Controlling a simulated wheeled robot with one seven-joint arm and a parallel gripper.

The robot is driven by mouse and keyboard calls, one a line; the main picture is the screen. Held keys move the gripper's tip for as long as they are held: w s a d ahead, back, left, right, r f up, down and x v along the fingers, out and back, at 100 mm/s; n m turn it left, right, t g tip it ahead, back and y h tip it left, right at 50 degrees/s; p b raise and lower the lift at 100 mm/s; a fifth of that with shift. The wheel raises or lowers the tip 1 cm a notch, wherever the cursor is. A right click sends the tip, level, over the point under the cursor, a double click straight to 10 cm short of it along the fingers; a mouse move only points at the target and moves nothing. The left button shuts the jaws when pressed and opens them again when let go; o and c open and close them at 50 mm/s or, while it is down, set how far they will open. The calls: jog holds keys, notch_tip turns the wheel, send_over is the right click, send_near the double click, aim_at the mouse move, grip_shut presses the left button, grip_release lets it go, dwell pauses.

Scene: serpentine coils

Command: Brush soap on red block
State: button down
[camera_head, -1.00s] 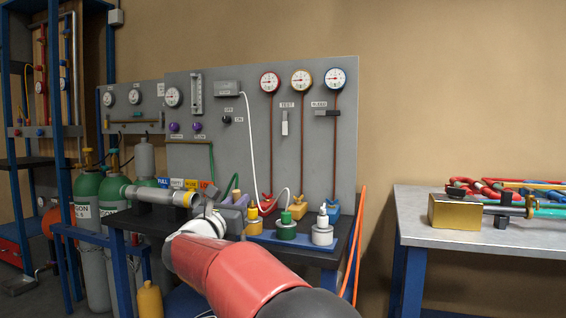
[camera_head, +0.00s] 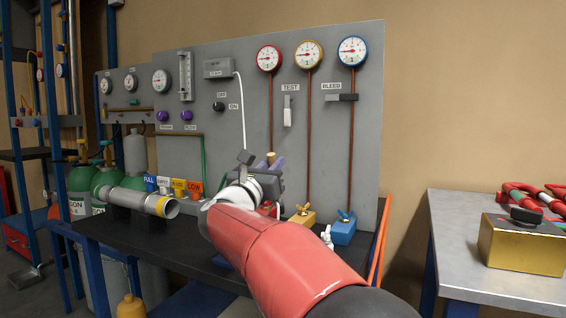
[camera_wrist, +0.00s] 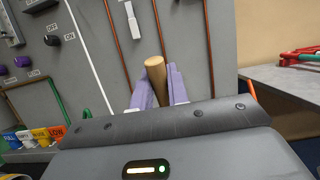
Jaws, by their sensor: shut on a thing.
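My gripper (camera_wrist: 160,88) has pale purple fingers shut on a round wooden handle (camera_wrist: 154,68), likely the brush's. In the head view my gripper (camera_head: 273,166) stands in front of the grey panel, with the handle's end (camera_head: 271,156) showing above the fingers. The brush's bristles are hidden. A yellow block (camera_head: 300,217) and a blue block (camera_head: 343,231) with wing valves sit at the panel's foot, right of my gripper. The red block is mostly or wholly hidden behind my arm. A white nozzled container (camera_head: 327,236) shows only its top beside my arm; the soap cannot be made out.
The grey panel (camera_head: 225,130) with gauges and pipes rises behind the black table (camera_head: 105,236). A metal pipe (camera_head: 140,202) and colored tags (camera_head: 178,187) are at left. A metal bench (camera_head: 450,250) with a gold block (camera_head: 520,245) stands at right.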

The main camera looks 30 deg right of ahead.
jog(key=shift+f, duration=0.2)
jog(key=shift+f+b, duration=0.55)
jog(key=shift+f, duration=2.2)
jog(key=shift+f+b, duration=0.6)
jog(key=shift+b, duration=0.25)
jog(key=shift+r+p, duration=0.9)
jog(key=shift+r, duration=2.65)
jog(key=shift+a, duration=0.1)
